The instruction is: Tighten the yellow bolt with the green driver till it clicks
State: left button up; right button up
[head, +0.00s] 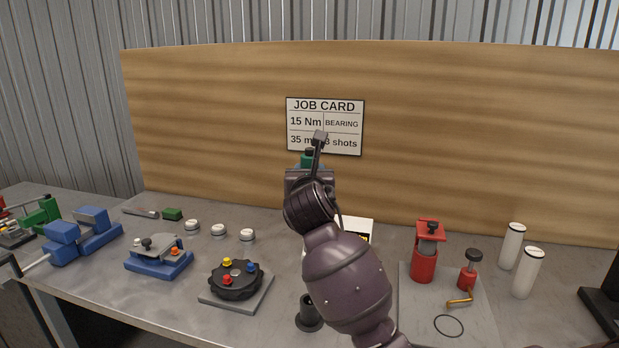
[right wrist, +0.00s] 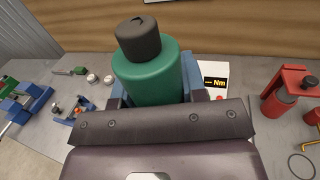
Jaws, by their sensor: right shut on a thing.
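The green driver (right wrist: 152,80) with its dark grey cap stands between the blue fingers of my right gripper (right wrist: 155,92) in the right wrist view. The fingers are shut on it. In the head view only a bit of green (head: 308,156) shows above the wrist; my arm hides the rest, including the driver's tip. The yellow bolt (head: 227,262) sits on a round black hub (head: 236,284), beside a red and a blue bolt. The gripper is well behind and right of the hub, apart from it. My left gripper is not in view.
A white box with an Nm display (right wrist: 215,82) stands behind my arm. A dark cup (head: 309,315) is right of the hub. A blue fixture (head: 160,264) and several white round pieces (head: 218,231) lie left. A red press (head: 424,262) and white cylinders (head: 527,272) stand right.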

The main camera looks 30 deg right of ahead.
aim_at(310, 157)
jog(key=shift+r, duration=3.3)
